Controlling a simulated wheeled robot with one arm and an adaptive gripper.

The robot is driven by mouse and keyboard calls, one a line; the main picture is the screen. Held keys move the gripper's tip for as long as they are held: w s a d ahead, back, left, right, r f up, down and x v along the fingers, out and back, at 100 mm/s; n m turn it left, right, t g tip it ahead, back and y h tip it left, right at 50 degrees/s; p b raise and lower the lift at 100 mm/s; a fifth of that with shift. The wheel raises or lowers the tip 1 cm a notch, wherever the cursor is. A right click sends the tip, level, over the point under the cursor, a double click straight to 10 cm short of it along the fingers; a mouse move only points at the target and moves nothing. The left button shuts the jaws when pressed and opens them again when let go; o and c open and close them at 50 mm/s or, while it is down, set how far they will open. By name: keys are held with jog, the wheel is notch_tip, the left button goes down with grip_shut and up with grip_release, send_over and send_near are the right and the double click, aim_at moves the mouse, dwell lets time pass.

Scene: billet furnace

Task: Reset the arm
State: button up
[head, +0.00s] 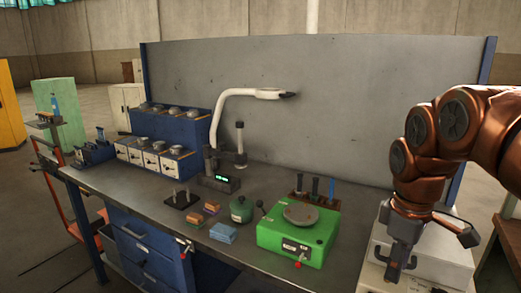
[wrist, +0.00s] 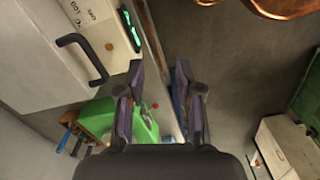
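My copper-coloured arm reaches in from the right in the head view. My gripper (head: 393,270) hangs downward at the right end of the workbench (head: 200,241), beside a white box (head: 440,259). In the wrist view my gripper (wrist: 160,88) has its two fingers spread apart with nothing between them. The gap between the fingers looks past the bench edge towards the floor. Fine finger detail in the head view is too small to tell.
A green device (head: 290,242) with a round plate stands left of my gripper. A rack of handled tools (head: 315,195), a white curved lamp (head: 232,95) and blue box units (head: 170,127) are on the bench. A grey back panel (head: 320,100) stands behind.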

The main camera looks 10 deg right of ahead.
jog(key=s+a+f+m+g+p, duration=0.1)
jog(key=s+a+f+m, duration=0.2)
jog(key=s+a+f, duration=0.2)
jog(key=s+a+f+m+p, duration=0.1)
jog(key=s+a+f+m, duration=0.3)
jog(key=s+a, duration=0.4)
jog(key=shift+s+f+m+g+p, duration=0.35)
jog(key=shift+s+f, duration=0.45)
jog(key=shift+s, duration=1.05)
